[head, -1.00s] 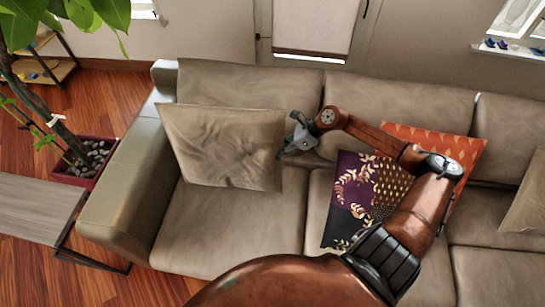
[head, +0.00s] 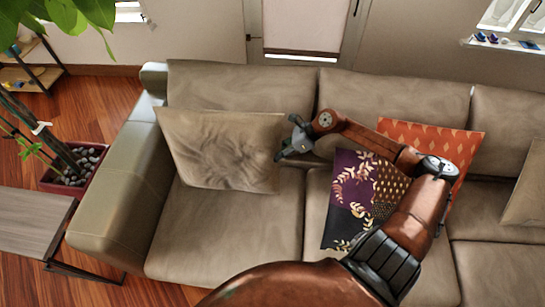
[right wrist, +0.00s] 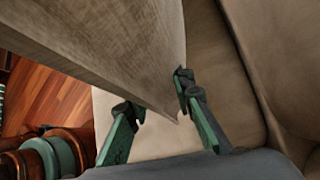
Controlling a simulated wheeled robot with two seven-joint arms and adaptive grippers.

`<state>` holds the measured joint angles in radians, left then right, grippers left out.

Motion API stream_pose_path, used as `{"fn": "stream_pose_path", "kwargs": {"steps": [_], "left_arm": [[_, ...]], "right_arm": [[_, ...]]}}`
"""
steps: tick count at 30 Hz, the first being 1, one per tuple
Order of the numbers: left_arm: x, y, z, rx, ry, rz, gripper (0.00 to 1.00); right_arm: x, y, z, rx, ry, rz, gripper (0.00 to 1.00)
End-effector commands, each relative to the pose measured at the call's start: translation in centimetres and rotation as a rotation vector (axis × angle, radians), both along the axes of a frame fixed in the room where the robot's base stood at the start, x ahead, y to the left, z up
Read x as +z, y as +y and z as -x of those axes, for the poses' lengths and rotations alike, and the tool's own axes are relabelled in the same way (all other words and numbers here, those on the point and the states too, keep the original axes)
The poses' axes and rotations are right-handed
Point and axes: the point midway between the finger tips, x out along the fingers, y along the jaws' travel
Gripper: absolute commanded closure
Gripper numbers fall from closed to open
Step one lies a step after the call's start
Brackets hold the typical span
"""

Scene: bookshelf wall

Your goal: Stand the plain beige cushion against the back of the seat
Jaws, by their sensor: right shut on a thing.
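The plain beige cushion (head: 222,152) is at the left end of the sofa, in front of the seat back (head: 240,88). It stands tilted, its broad wrinkled face towards me and its lower edge near the seat (head: 235,225). My right gripper (head: 284,150) is at its right edge. In the right wrist view the fingers (right wrist: 157,103) are on either side of the cushion's corner (right wrist: 150,55), and the gripper is shut on it. I cannot tell whether the cushion touches the seat back. My left gripper is not in view.
A dark patterned cushion (head: 352,190) and an orange cushion (head: 455,150) lie right of the gripper, partly behind my right arm. Another beige cushion (head: 525,190) is at the right edge. The sofa's left armrest (head: 118,180), a side table (head: 30,225) and a potted plant are on the left.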

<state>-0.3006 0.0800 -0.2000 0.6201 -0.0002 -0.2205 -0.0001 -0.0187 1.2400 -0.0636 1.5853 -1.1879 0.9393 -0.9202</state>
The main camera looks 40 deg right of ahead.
Motion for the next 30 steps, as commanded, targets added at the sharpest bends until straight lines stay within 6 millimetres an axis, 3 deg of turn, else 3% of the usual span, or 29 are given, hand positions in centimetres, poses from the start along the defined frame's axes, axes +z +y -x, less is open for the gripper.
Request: {"fn": "stream_pose_path", "kwargs": {"steps": [1,12,15,30], "left_arm": [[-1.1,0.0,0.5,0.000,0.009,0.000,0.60],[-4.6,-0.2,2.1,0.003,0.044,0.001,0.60],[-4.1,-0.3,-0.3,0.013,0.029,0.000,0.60],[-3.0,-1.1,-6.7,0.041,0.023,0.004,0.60]], "right_arm": [[-0.9,-0.5,-0.6,-0.002,-0.001,-0.002,1.00],[-3.7,-3.3,-3.1,-0.002,-0.001,0.000,1.00],[-3.6,-3.6,-3.3,-0.001,-0.003,-0.001,1.00],[-5.5,-5.3,-4.9,-0.001,-0.003,-0.001,1.00]]}}
